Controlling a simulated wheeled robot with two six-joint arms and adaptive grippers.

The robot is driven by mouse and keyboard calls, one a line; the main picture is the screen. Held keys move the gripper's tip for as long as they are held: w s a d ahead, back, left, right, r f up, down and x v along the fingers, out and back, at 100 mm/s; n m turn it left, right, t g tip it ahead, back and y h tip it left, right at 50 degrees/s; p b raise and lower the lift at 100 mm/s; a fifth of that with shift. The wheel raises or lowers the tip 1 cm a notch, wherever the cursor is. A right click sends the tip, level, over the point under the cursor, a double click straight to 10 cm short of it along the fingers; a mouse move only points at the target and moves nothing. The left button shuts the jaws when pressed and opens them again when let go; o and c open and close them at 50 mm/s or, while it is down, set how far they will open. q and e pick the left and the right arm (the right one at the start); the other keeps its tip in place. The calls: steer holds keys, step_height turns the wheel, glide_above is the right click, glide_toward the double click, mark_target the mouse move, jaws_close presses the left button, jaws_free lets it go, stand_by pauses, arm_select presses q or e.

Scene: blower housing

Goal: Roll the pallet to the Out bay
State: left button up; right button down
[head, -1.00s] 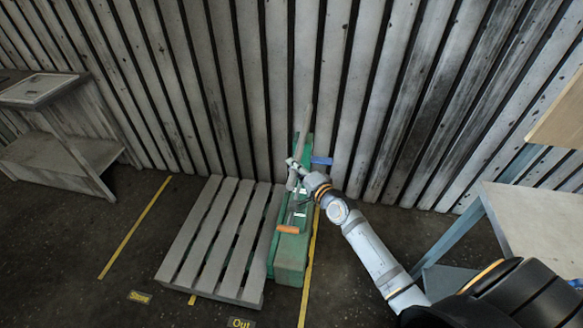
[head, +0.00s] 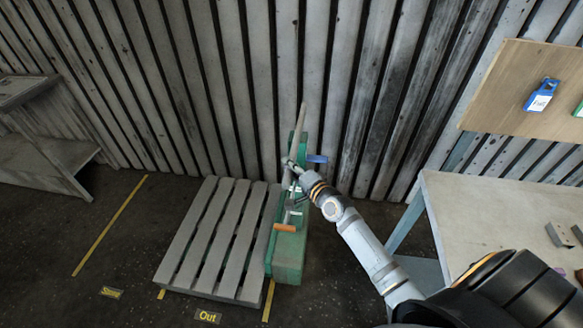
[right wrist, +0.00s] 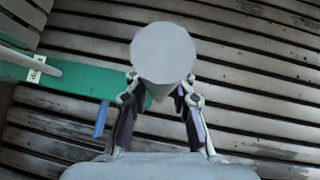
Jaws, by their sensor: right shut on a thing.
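The grey slatted pallet (head: 213,243) lies on the floor by the wall. A green housing (head: 290,251) with an orange grip (head: 285,228), a blue lever (head: 317,158) and a long grey bar (head: 297,135) stands against or on its right side; I cannot tell which. The yellow Out label (head: 208,316) is in front of the pallet. My right gripper (head: 291,165) is shut on the grey bar, whose round end (right wrist: 163,53) fills the space between the fingers in the right wrist view. My left gripper is not in view.
A yellow line (head: 268,300) comes out from under the pallet's right front, another (head: 161,294) at its left front corner. The bay left of it is empty, up to a further line (head: 110,225). A workbench (head: 480,215) stands right, a low bench (head: 45,160) left.

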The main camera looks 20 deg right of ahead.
steer(key=shift+f, duration=0.15)
steer(key=c, duration=1.1)
jaws_free()
steer(key=shift+a, duration=0.1)
steer(key=v, duration=0.7)
steer(key=shift+s, duration=0.2)
